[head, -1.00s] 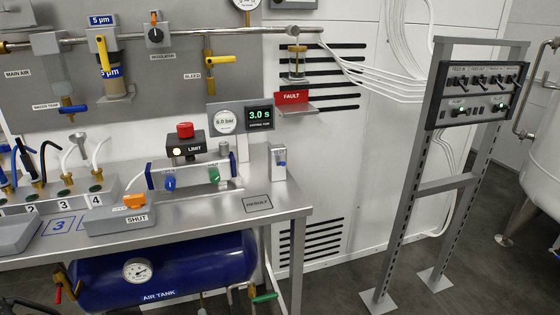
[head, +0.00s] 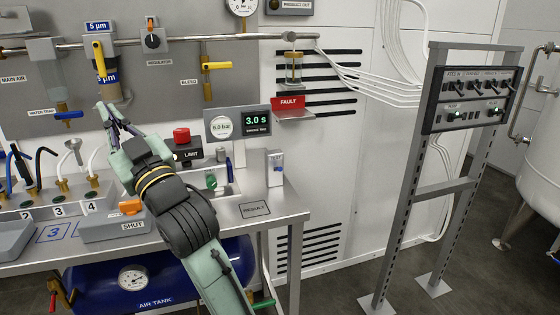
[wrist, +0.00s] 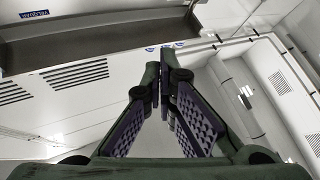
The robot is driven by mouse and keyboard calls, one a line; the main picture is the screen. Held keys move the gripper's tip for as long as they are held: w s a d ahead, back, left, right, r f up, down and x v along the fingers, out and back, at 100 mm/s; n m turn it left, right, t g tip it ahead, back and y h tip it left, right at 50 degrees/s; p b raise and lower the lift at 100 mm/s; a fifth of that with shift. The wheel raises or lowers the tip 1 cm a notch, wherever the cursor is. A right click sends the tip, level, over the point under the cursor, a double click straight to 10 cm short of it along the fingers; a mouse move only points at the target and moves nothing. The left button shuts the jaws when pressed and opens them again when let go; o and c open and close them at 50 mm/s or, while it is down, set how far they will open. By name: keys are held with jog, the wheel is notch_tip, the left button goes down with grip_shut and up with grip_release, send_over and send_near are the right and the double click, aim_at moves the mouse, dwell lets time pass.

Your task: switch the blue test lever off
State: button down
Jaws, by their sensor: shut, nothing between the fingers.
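The test fixture on the bench is mostly hidden behind my arm in the head view. My gripper (head: 103,108) is raised above the bench, in front of the yellow-topped 5 µm filter (head: 99,65), up and left of the fixture. In the wrist view my gripper (wrist: 160,78) has its fingertips together with nothing between them.
A red button on the LIMIT box (head: 182,136) stands close right of my arm. A gauge and 3.0 s display (head: 257,121) are behind. A small box with a blue part (head: 275,168) stands at the bench's right end. Hoses (head: 47,160) rise at left.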

jog(key=w+d+f+m+t+h, duration=0.1)
jog(key=w+d+f+m+h, duration=0.15)
jog(key=w+d, duration=0.25)
jog(key=w+d+f+m+h, duration=0.1)
jog(key=w+d+f+h, duration=0.2)
jog(key=w+d, duration=0.2)
jog(key=w+d+f+m+h, duration=0.1)
jog(key=w+d+f+h, duration=0.1)
jog(key=d, duration=0.5)
jog(key=w+d+f+m+g+h, duration=0.1)
jog(key=w+d+f+h, duration=0.1)
jog(key=d+f, duration=0.2)
jog(key=w+d+f+m+h, duration=0.1)
jog(key=w+d+f+h, duration=0.2)
jog(key=d, duration=0.7)
jog(key=shift+f+g, duration=0.3)
jog(key=p, duration=0.3)
send_over(278, 169)
jog(key=w, duration=0.2)
jog(key=f, duration=0.1)
jog(key=s+f, duration=0.1)
jog(key=f+p, duration=0.1)
jog(key=shift+s+d+f, duration=0.2)
jog(key=shift+s+f, duration=0.15)
jog(key=shift+s+d+f, duration=0.15)
jog(key=shift+s+f, duration=0.1)
jog(key=shift+f, duration=0.4)
jog(key=shift+f, duration=0.1)
